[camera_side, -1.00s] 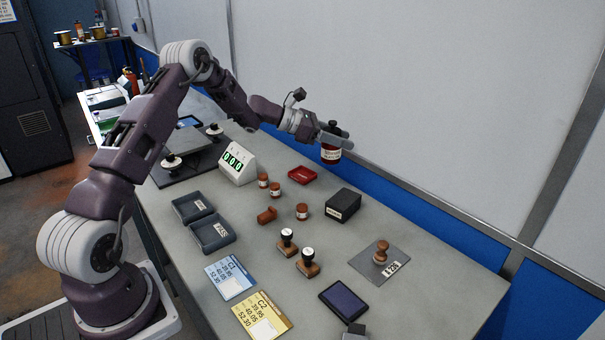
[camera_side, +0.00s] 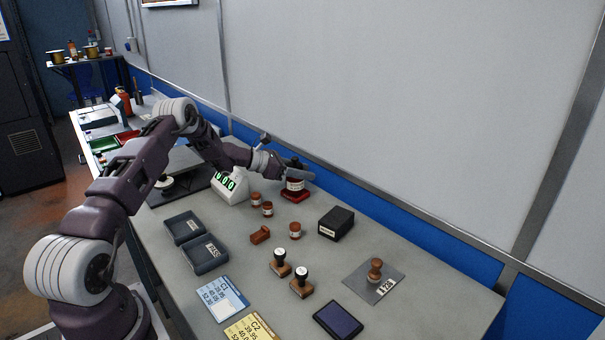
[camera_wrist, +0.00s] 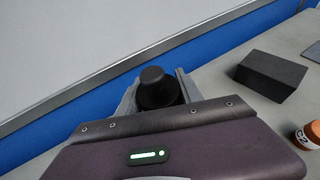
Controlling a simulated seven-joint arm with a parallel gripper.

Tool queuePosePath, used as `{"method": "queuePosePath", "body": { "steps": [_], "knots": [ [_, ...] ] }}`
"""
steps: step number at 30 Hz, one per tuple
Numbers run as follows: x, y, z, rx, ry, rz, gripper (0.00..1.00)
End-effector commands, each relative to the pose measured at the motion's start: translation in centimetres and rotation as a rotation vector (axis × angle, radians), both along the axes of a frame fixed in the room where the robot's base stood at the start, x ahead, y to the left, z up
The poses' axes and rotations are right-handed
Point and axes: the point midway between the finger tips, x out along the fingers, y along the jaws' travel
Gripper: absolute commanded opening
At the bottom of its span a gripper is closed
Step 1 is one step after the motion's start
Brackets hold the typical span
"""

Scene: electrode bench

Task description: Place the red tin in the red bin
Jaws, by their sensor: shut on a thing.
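The red tin (camera_side: 295,184), with a white label and a dark knobbed lid, is upright in my gripper (camera_side: 295,168). In the wrist view my gripper's fingers (camera_wrist: 157,92) close on both sides of the tin's black knob (camera_wrist: 153,77); the tin's body is hidden there. In the side view the tin is right over a small shallow red tray (camera_side: 298,197), low down. I cannot tell whether its base touches the tray floor. A red bin (camera_side: 127,137) also shows at the far end of the bench, beside a green one (camera_side: 103,145).
A black box (camera_side: 336,223) stands to the right of the tray and also shows in the wrist view (camera_wrist: 272,74). Several small orange-brown jars (camera_side: 267,209) and a white display (camera_side: 229,186) are nearby. The wall runs close behind the tray.

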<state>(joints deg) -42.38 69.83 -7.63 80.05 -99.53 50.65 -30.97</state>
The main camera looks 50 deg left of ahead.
Motion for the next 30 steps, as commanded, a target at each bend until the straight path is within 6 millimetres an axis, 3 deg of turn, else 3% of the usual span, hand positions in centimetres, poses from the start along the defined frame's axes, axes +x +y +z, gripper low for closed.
{"method": "queuePosePath", "body": {
  "steps": [18,19,21,22,30],
  "knots": [
    [0.1,-0.1,-1.4,-0.001,-0.003,-0.001,0.0],
    [0.0,-0.1,-1.4,0.0,-0.001,-0.001,0.47],
    [0.0,0.0,-1.4,0.0,-0.001,-0.001,0.6],
    [0.0,0.0,-1.4,0.0,-0.001,-0.001,0.64],
    [0.0,0.0,-1.3,0.001,-0.002,-0.001,0.64]
  ]
}}
